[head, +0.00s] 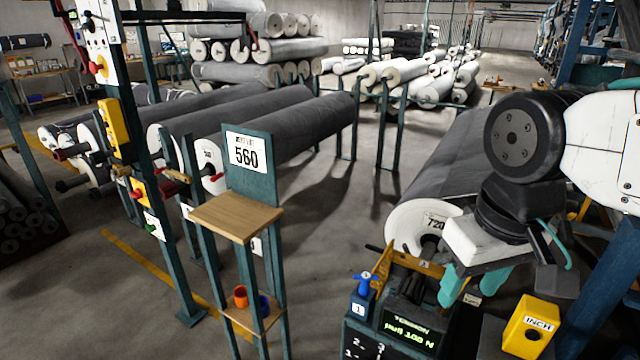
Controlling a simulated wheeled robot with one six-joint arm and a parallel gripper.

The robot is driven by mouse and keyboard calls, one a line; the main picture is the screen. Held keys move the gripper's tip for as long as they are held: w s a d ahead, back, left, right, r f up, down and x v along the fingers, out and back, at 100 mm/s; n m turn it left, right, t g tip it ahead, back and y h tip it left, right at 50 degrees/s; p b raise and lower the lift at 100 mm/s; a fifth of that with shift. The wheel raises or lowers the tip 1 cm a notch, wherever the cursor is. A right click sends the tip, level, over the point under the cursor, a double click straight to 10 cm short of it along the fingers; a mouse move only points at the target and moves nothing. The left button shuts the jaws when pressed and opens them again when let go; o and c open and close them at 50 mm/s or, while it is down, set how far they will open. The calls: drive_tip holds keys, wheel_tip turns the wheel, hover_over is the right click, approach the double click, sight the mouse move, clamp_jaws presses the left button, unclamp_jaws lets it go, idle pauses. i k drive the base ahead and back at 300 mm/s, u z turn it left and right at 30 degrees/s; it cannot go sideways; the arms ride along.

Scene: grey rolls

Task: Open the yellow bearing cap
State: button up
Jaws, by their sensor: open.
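A yellow bearing cap (416,261) lies across the shaft end of the grey roll (452,160) marked 720, on top of a dark stand at the lower right. It looks closed over the shaft, but its far side is partly hidden. My gripper (470,288) has a white body and teal fingers. It is open and empty, pointing down, just right of the cap. I cannot tell whether a finger touches the cap.
The stand carries a dark panel with a green display (409,329) and a blue knob (365,284). A yellow INCH box (530,327) stands at the right. A post marked 560 (247,150) with a wooden shelf (237,218) stands left. Floor between is clear.

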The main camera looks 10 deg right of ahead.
sight(415, 263)
drive_tip(key=u, duration=1.8)
drive_tip(key=i, duration=1.95)
drive_tip(key=z, duration=3.4)
drive_tip(key=i, duration=0.5)
drive_tip(key=u, duration=0.1)
